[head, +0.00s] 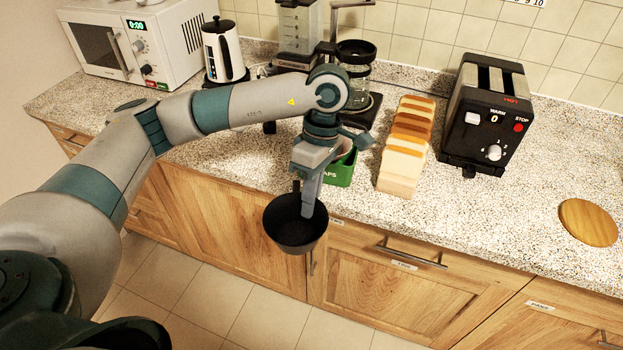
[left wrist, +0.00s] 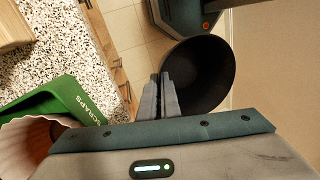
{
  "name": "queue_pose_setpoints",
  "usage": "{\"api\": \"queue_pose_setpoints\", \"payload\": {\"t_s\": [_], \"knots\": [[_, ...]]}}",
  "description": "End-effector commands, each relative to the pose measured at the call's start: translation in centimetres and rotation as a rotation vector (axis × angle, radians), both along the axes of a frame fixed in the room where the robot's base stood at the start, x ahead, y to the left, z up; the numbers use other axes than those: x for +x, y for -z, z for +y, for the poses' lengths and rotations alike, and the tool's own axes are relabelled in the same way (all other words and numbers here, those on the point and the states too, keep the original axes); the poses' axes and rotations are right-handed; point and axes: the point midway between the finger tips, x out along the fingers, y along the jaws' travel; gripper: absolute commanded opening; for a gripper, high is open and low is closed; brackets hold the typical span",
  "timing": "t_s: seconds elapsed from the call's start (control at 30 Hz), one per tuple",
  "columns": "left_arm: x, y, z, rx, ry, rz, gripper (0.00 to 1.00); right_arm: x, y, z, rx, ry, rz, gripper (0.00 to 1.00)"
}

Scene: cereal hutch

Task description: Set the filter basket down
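The filter basket (head: 291,237) is a black, round, open-topped cup, and its inside looks dark and empty. My left gripper (head: 309,207) points down and is shut on the basket at its wall. The basket hangs in front of the counter's front edge, over the floor and drawer fronts. In the left wrist view the two fingers (left wrist: 160,97) are close together at the side of the basket (left wrist: 205,78). The exact grip point is partly hidden. My right gripper is not in view.
The coffee maker (head: 297,35) stands at the back. Sliced bread (head: 402,165), a toaster (head: 490,115) and a wooden disc (head: 588,222) stand right. Speckled counter (head: 480,215) between is clear.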

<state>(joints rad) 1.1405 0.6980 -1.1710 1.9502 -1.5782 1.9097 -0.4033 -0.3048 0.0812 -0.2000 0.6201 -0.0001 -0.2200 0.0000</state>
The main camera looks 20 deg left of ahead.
Motion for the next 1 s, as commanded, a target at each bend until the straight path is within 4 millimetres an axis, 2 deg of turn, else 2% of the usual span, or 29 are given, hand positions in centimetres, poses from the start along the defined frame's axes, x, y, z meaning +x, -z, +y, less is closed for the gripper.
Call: {"api": "queue_pose_setpoints", "payload": {"t_s": [0.3,0.6,0.8,1.0], "knots": [[-2.8,6.3,-0.2,0.001,0.680,0.004,0.00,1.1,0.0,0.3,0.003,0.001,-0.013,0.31],[-5.8,11.3,-0.2,0.001,1.276,0.003,0.00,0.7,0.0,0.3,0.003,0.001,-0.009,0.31],[-6.8,12.7,-0.2,0.001,1.474,0.001,0.00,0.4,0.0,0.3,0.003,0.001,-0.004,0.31],[-7.0,13.0,-0.2,0.003,1.513,-0.001,0.00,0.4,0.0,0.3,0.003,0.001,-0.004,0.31]]}}
